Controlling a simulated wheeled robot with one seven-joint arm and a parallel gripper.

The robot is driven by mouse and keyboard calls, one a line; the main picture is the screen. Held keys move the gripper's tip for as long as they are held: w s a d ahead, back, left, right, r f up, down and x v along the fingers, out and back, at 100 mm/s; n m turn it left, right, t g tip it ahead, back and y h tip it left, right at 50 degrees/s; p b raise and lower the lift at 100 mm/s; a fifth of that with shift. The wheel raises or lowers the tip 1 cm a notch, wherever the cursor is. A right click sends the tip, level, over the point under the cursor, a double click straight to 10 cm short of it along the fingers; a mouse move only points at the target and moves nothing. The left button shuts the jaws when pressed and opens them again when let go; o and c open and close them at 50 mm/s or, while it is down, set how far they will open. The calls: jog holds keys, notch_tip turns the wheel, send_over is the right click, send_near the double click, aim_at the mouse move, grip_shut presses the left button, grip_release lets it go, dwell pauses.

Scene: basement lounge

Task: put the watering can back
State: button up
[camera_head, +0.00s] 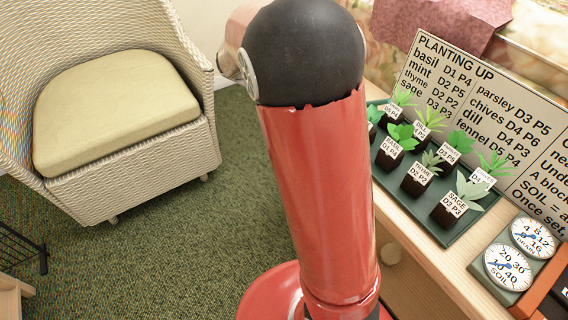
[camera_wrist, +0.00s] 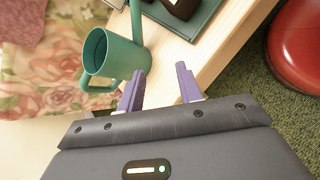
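The teal watering can (camera_wrist: 96,54) shows in the wrist view at upper left, by the wooden table top's edge and in front of flowered fabric. Its round opening faces the camera, and a long teal arm-like part runs up from it. A loop-like teal part reaches low toward my gripper (camera_wrist: 160,84). The can is not visible in the head view, where my red arm blocks the middle.
In the head view a green tray (camera_head: 462,222) of labelled seedlings stands on the wooden table (camera_head: 432,262), before a planting sign (camera_head: 455,95). Two dials (camera_head: 508,267) sit at the lower right. A wicker armchair (camera_head: 150,165) stands left. Green carpet (camera_head: 190,250) lies open between.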

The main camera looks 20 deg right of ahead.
jog(key=s+a+r+m+t+y, duration=0.2)
jog(key=s+a+m+t+y, duration=0.1)
jog(key=s+a, duration=0.4)
jog(key=s+a+r+m+t+y, duration=0.2)
jog(key=s+a+m+t+y, duration=0.2)
jog(key=s, duration=0.9)
jog(key=a+m+y, duration=0.2)
jog(key=a+m, duration=0.1)
jog(key=a, duration=0.1)
jog(key=shift+a+r+y, duration=0.15)
jog(key=shift+y, duration=0.15)
